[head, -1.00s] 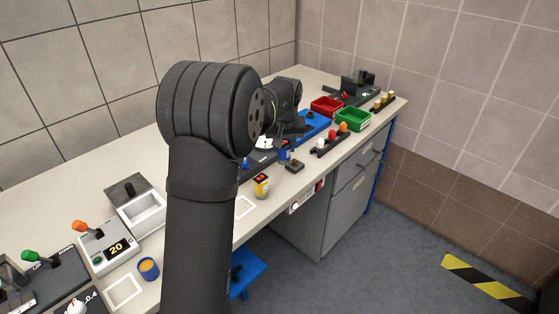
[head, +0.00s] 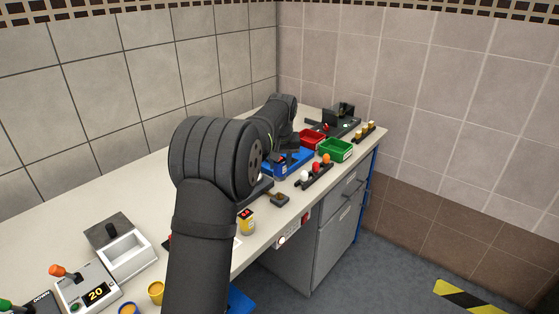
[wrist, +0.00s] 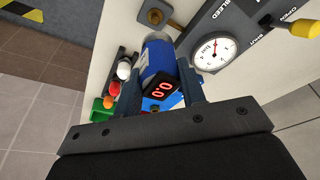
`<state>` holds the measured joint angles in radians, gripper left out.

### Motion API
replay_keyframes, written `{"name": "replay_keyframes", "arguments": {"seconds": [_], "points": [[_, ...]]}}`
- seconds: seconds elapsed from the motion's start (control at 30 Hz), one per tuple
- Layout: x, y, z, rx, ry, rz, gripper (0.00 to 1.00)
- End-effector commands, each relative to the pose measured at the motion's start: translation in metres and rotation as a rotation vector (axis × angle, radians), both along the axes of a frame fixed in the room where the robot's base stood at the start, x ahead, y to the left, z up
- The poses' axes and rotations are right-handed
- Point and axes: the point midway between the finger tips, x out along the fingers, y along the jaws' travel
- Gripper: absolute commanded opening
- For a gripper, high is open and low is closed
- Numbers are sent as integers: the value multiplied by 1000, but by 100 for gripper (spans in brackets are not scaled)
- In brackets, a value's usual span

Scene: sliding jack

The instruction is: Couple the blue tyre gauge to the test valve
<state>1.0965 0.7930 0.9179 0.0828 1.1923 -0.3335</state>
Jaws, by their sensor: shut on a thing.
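In the wrist view, the blue tyre gauge (wrist: 158,58) is clamped between the two fingers of my gripper (wrist: 161,88). Its red display reads 0.0. A brass fitting on a small dark plate (wrist: 157,17), apparently the test valve, lies just beyond the gauge's far end. A gap shows between them in this view; their height difference cannot be told. In the head view, a small dark block with brass (head: 278,199) stands near the bench's front edge. My arm hides the blue gauge there, and the jaws cannot be made out.
A dark panel with a dial (wrist: 212,52) and a yellow lever (wrist: 303,25) lies right of the gauge. A blue tray (head: 290,161), red bin (head: 312,139), green bin (head: 335,150) and a rack of coloured knobs (head: 314,176) are further back.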

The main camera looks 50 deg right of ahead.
Motion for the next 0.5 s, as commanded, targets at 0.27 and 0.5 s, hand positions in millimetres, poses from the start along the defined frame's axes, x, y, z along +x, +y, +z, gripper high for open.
{"name": "replay_keyframes", "arguments": {"seconds": [0.27, 0.5], "points": [[0, 1, -27, 3, 1, 0, 13], [0, 0, -44, 1, 1, 0, 13]]}}
